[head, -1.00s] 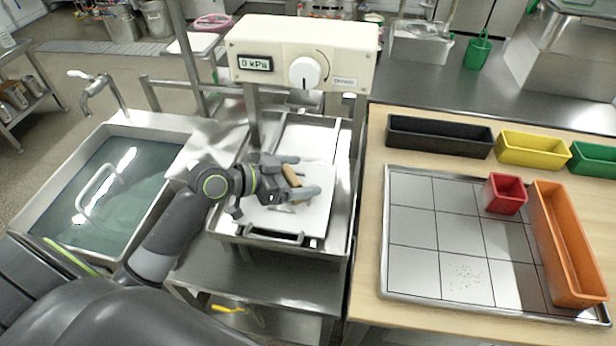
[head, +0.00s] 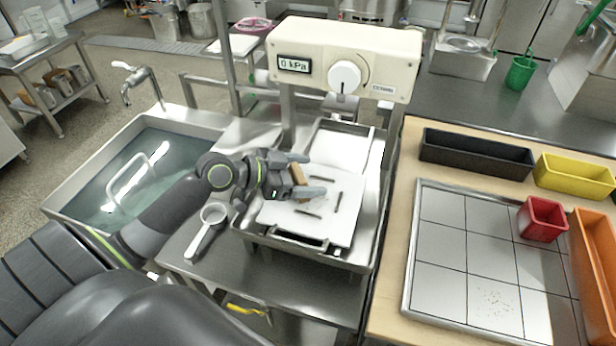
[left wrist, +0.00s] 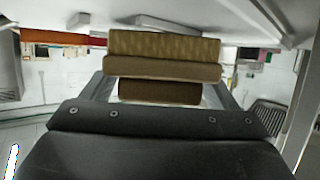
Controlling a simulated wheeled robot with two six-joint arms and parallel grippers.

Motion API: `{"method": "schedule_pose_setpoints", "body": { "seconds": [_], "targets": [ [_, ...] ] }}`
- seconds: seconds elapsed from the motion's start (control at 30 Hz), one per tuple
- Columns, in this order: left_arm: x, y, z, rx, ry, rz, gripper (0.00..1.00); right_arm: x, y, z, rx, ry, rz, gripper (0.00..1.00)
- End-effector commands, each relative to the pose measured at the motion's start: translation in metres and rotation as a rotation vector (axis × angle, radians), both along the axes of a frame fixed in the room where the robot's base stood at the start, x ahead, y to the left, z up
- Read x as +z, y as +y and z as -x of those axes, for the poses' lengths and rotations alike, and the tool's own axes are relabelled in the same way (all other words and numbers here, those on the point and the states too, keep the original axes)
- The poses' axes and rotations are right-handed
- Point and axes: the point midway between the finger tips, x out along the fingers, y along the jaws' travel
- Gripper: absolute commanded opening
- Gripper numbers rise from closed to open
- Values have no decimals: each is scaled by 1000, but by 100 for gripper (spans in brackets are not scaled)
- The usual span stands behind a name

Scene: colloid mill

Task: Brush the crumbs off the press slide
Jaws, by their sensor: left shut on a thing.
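The press (head: 340,60) has a cream head with a white dial and a display reading 0 kPa. Its white slide plate (head: 343,228) lies below in a steel frame. My left gripper (head: 303,174) is shut on a tan brush (head: 299,181) over the plate's left part. The brush also shows in the left wrist view (left wrist: 165,47), as a ribbed tan block with a darker part below. I cannot tell whether the brush touches the plate. My right gripper is not in view.
A sink (head: 72,185) is at the left, and a white-handled scoop (head: 200,240) lies on the steel bench by my arm. On the wooden table at the right are a gridded tray (head: 440,255) with dark specks, a red box (head: 541,218), and black (head: 475,152), yellow and orange bins.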

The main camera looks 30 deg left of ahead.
Motion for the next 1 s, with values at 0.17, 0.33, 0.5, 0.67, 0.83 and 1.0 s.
{"method": "schedule_pose_setpoints", "body": {
  "seconds": [0.17, 0.33, 0.5, 0.67, 0.83, 1.0],
  "targets": [
    [-3, 1, -8, 1, 2, 1, 58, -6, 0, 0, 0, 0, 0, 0],
    [-1, -13, -10, -1, 1, 3, 58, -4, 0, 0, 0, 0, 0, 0],
    [-1, -28, -14, 0, 3, 4, 58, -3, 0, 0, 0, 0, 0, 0],
    [0, -37, -16, 0, 2, 2, 58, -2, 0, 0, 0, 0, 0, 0],
    [0, -41, -17, 0, 0, 1, 58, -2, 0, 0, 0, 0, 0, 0],
    [-1, -56, -21, 0, -2, 4, 58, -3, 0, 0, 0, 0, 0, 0]
  ]
}}
